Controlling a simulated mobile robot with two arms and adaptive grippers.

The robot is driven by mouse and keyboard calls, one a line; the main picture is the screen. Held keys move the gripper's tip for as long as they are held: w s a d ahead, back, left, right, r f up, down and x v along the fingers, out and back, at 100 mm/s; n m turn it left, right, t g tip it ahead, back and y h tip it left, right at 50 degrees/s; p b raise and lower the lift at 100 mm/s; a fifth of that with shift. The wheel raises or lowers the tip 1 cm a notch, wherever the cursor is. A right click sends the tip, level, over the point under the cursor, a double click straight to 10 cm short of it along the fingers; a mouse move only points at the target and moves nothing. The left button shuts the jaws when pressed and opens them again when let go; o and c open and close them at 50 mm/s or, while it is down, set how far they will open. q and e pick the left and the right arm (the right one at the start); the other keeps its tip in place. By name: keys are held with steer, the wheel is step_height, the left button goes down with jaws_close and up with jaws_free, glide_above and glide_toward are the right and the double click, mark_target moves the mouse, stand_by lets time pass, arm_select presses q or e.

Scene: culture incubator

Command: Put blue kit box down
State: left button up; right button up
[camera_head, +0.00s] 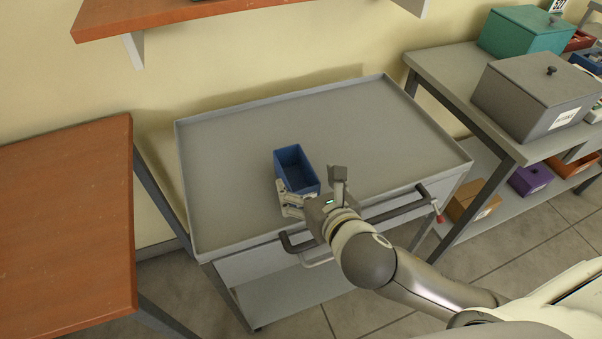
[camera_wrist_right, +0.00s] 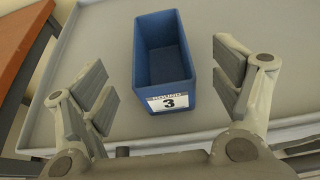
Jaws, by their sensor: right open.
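The blue kit box (camera_head: 297,170) is an open, empty bin that stands upright on the grey cart top (camera_head: 230,140), near its front edge. In the right wrist view the blue kit box (camera_wrist_right: 164,60) shows a white label reading "ROUND 3" on its near end. My right gripper (camera_head: 311,187) is at the near end of the box. In the right wrist view the two fingers of my right gripper (camera_wrist_right: 170,88) are spread wide, one on each side of the near end, with visible gaps to the box. My left gripper is not in view.
The cart has a raised rim and a dark handle (camera_head: 400,204) at the front. A wooden table (camera_head: 70,220) stands left, and a wooden shelf (camera_head: 170,12) hangs above. A grey bench (camera_head: 450,75) at right holds a grey lidded box (camera_head: 535,95) and a teal box (camera_head: 525,32). Most of the cart top is clear.

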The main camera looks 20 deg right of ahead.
steer(key=p+v, duration=0.5)
steer(key=v, duration=0.1)
stand_by(0.6)
